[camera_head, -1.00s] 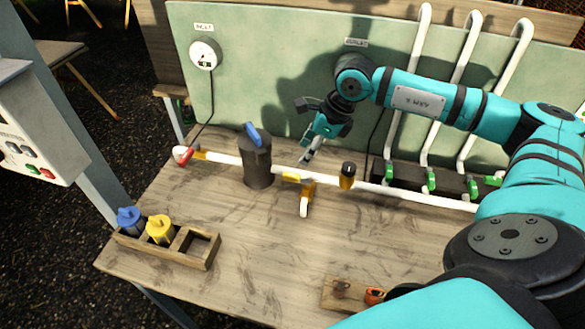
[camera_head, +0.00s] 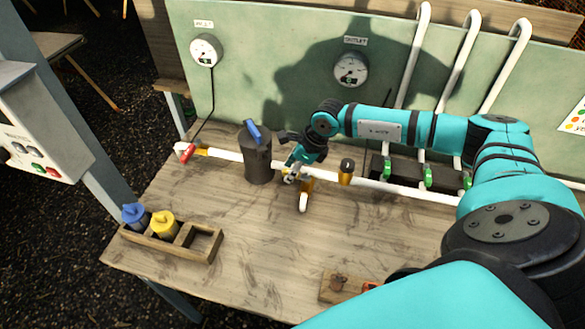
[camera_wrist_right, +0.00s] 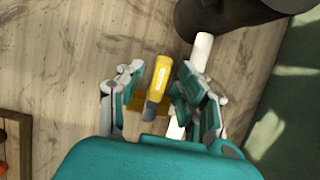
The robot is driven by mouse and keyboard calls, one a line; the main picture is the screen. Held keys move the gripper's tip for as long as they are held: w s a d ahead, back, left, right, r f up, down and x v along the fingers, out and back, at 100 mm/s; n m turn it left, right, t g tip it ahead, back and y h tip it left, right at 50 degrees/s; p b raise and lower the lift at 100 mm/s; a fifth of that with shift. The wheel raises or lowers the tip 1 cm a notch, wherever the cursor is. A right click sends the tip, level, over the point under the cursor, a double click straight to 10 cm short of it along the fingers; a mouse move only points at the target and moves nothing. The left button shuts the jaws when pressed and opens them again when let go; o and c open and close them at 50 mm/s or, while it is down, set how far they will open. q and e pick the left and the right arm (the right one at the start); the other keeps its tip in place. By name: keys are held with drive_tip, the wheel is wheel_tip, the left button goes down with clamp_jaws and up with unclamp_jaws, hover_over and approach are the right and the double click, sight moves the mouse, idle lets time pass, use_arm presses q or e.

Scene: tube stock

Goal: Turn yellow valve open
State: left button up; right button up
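The yellow valve (camera_head: 307,185) sits on the white horizontal pipe (camera_head: 405,189) along the bench, with a white-ended piece below it. My right gripper (camera_head: 298,174) is low over it and hides its top. In the right wrist view, a yellow handle (camera_wrist_right: 160,76) with a grey end lies between the fingers of my right gripper (camera_wrist_right: 158,92). The fingers are apart, one on each side, with a visible gap to the left finger. Whether the right finger touches the handle is hard to tell. My left gripper is not in view.
A dark canister (camera_head: 257,160) with a blue handle stands left of the valve. Another yellow fitting (camera_head: 346,174) is to the right. A wooden holder (camera_head: 205,242) with blue and yellow pieces is front left. Inlet (camera_head: 206,50) and outlet (camera_head: 350,70) gauges hang behind.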

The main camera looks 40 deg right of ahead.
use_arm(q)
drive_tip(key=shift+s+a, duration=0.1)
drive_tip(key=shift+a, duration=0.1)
use_arm(e)
clamp_jaws()
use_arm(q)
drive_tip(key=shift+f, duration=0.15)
